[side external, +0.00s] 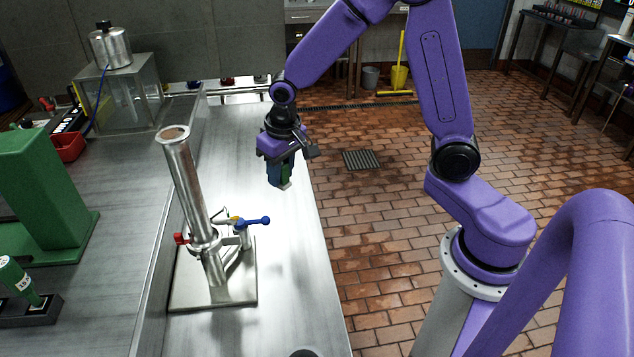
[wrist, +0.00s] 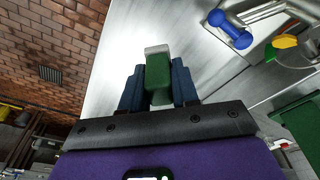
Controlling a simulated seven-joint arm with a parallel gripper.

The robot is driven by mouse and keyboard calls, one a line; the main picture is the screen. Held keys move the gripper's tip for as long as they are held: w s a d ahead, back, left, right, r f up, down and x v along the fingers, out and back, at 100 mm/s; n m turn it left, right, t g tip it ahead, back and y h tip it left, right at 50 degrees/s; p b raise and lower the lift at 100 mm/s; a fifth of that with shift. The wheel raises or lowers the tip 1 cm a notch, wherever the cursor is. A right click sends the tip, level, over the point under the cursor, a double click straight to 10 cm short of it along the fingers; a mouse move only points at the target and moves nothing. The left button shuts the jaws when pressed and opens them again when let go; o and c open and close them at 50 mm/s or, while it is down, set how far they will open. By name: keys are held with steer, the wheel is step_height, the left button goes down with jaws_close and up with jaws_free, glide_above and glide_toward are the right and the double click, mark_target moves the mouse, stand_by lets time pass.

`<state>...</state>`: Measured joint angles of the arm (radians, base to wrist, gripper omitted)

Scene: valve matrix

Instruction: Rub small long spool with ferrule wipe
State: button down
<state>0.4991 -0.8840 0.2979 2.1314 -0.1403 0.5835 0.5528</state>
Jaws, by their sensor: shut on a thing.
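My gripper (side external: 281,172) is above the steel bench, right of the valve stand. In the wrist view my gripper (wrist: 158,88) has its two blue fingers shut on a green block with a pale grey end (wrist: 159,70), which looks like the ferrule wipe. The block also shows in the side view (side external: 287,174), held clear of the bench. A tall, tilted steel tube (side external: 186,185) stands on a steel base plate (side external: 190,292). I cannot tell for certain which part is the small long spool. The gripper and block are apart from the tube.
A blue-handled valve (side external: 252,222) and a red handle (side external: 181,238) stick out near the tube's foot. A green machine (side external: 45,190) and a green tool in a black holder (side external: 18,280) stand at the left. The bench (side external: 245,130) is clear behind the stand.

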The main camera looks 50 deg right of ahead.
steer(key=w+a+r, duration=0.5)
steer(key=a+r, duration=0.2)
steer(key=r, duration=0.1)
steer(key=w+a+r, duration=0.4)
steer(key=a+r, duration=0.3)
steer(key=s+a+r, duration=0.3)
steer(key=a+r, duration=0.2)
steer(key=r, duration=0.3)
steer(key=s+a+r, duration=0.4)
steer(key=r, duration=0.5)
steer(key=shift+f, duration=4.1)
steer(key=shift+s+d, duration=1.95)
steer(key=shift+s, duration=0.1)
steer(key=shift+w+a, duration=2.15)
steer(key=shift+s+d, duration=2)
steer(key=shift+d, duration=0.1)
steer(key=shift+w+a, duration=2.1)
step_height(320, 180, up, 8)
steer(key=shift+m, duration=0.3)
